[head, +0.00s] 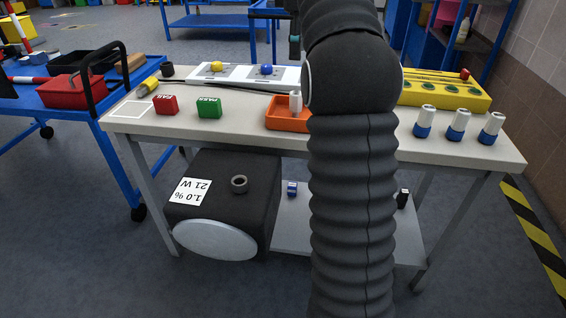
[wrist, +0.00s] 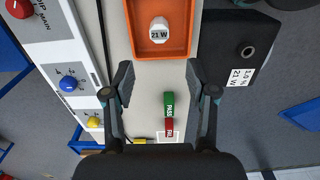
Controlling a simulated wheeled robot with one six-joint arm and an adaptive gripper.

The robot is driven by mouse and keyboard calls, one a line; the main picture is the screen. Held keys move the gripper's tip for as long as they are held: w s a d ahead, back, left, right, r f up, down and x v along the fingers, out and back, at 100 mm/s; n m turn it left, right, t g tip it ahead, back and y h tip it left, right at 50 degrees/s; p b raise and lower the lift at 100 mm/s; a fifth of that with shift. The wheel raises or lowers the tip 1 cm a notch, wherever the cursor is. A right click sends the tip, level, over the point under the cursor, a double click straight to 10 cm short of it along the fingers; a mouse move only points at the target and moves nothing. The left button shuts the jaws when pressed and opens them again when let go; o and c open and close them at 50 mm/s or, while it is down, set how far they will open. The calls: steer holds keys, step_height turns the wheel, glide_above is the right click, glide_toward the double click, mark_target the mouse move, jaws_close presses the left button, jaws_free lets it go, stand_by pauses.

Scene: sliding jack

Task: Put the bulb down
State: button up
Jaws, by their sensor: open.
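A small white bulb (head: 296,100) stands upright in the orange tray (head: 276,113) on the table; my arm covers part of the tray in the head view. In the head view my arm hides most of the gripper.
A green PASS block (head: 209,107) and red FAIL block (head: 166,105) stand near a white outlined square (head: 132,111). Several white-and-blue pieces (head: 458,126) and a yellow rack (head: 445,92) are at right. A dark box (head: 222,195) labelled "1.0 % 21 W" sits below the tabletop.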

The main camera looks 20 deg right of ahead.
steer(key=s+a+f+m+t, duration=0.2)
steer(key=s+a+f+m, duration=0.2)
steer(key=s+a, duration=0.45)
steer(key=s+a+f+m+t, duration=0.2)
steer(key=s+a+f+m, duration=0.25)
steer(key=s, duration=0.65)
steer(key=s+a+f+m+t, duration=0.1)
steer(key=s+a+f, duration=0.3)
steer(key=s+f, duration=0.4)
step_height(320, 180, down, 3)
steer(key=shift+s+f+m+t, duration=0.1)
steer(key=shift+s+m+t, duration=0.25)
steer(key=shift+m, duration=0.4)
steer(key=shift+s, duration=0.1)
